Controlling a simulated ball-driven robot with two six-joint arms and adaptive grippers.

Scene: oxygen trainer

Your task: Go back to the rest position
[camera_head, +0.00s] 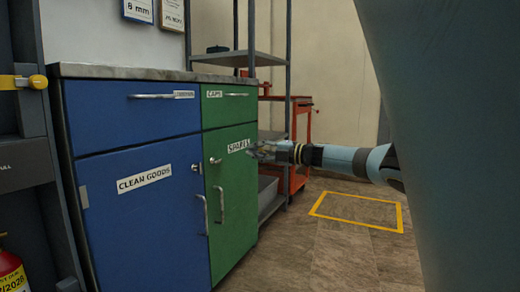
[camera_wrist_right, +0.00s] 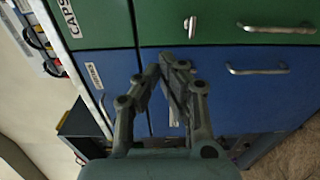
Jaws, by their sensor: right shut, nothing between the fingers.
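My right gripper (camera_head: 262,150) reaches in from the right in the head view, in front of the green cabinet door (camera_head: 232,190). It looks small and dark there, near the "SPARES" label. In the right wrist view its fingers (camera_wrist_right: 167,66) come together at the tips, shut and empty, with the cabinet's blue front (camera_wrist_right: 225,100) behind them. I cannot tell the exact gap between the fingertips and the cabinet. My left gripper shows in neither view.
A blue "CLEAN GOODS" door (camera_head: 140,225) and a blue drawer (camera_head: 130,112) are closed. An open shelf rack (camera_head: 290,60) and a red cart (camera_head: 300,130) stand behind. A yellow floor outline (camera_head: 355,223) surrounds bare floor. A fire extinguisher (camera_head: 12,275) is at lower left.

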